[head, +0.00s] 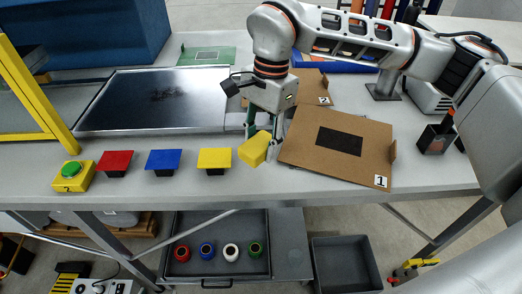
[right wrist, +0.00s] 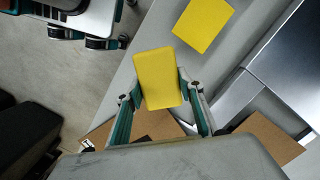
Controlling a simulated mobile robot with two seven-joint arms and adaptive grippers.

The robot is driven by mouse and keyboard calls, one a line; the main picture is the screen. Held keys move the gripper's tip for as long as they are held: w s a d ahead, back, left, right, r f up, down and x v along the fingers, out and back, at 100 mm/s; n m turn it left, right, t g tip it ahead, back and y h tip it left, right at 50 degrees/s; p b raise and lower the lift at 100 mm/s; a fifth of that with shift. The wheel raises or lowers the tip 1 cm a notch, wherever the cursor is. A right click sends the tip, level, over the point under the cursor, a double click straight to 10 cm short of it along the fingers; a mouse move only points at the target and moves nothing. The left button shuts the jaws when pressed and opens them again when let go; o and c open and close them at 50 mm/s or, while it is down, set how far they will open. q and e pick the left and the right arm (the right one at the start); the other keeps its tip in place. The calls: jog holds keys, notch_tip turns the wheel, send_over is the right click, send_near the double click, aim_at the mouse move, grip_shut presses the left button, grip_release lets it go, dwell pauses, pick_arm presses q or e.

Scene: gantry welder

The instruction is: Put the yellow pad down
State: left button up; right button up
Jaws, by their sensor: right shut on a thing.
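My right gripper (head: 264,147) is shut on a small thick yellow pad (head: 254,149) and holds it tilted near the table's front edge. In the right wrist view the yellow pad (right wrist: 157,80) sits between the two fingers of my right gripper (right wrist: 160,88). In the head view the pad is just right of a flat yellow square (head: 215,158) on a black base. I cannot tell whether the pad touches the table. My left gripper is not in view.
A brown board marked 1 (head: 300,160) lies right of the gripper, and another marked 2 (head: 316,100) lies behind. Blue (head: 163,159) and red (head: 115,161) squares and a green button (head: 71,170) stand left. A dark plate (head: 120,117) lies behind them.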

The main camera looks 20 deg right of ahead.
aim_at(261, 152)
notch_tip(261, 152, down, 3)
jog(key=shift+r, duration=0.15)
jog(key=shift+f, duration=0.5)
jog(key=shift+f, duration=0.2)
jog(key=o, duration=0.9)
jog(key=shift+r, duration=0.1)
